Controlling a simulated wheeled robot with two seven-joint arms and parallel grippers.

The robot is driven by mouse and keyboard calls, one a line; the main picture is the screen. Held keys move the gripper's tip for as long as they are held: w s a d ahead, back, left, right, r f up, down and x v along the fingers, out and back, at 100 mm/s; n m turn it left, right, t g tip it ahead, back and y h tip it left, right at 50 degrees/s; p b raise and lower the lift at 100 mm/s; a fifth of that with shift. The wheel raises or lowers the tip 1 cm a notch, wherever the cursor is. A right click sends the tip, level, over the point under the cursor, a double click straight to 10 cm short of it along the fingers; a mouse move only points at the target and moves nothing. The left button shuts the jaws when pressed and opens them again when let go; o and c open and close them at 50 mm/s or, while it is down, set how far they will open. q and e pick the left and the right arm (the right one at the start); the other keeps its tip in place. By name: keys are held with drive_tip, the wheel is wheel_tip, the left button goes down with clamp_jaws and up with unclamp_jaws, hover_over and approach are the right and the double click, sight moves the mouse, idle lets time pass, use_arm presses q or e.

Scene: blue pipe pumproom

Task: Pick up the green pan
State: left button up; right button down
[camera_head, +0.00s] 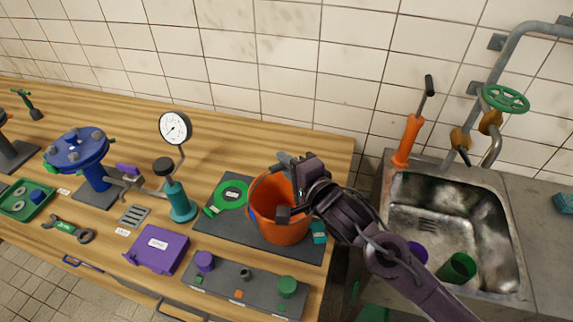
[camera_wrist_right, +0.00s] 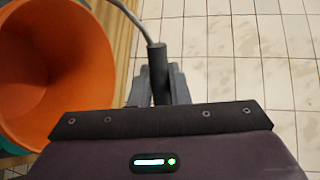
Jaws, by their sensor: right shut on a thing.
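A flat, round green thing with a short handle and a white label, which looks like the green pan (camera_head: 231,194), lies on the dark mat (camera_head: 230,239), left of an orange bucket (camera_head: 284,232). My right gripper (camera_head: 289,190) is at the bucket's rim, right of the pan and apart from it. In the right wrist view, my right gripper (camera_wrist_right: 157,88) is shut on the dark grip of the bucket's wire handle (camera_wrist_right: 157,70). The bucket (camera_wrist_right: 85,70) opens toward the left there. I cannot tell whether it is off the mat. My left gripper is not in view.
A purple box (camera_head: 158,249) and a grey board (camera_head: 247,290) with knobs lie in front of the mat. A teal pump with a gauge (camera_head: 174,128) stands left of the pan. A metal sink (camera_head: 420,185) is to the right. The tiled wall bounds the back.

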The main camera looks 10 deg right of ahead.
drive_tip(key=shift+s+f, duration=0.1)
drive_tip(key=shift+f, duration=0.05)
drive_tip(key=c, duration=1.4)
unclamp_jaws()
drive_tip(key=b+v, duration=0.1)
drive_tip(key=v, duration=1)
drive_tip(key=shift+s+d, duration=0.15)
drive_tip(key=shift+s, duration=0.05)
drive_tip(key=shift+s+d, duration=0.1)
drive_tip(key=shift+s, duration=0.1)
drive_tip(key=shift+c, duration=0.9)
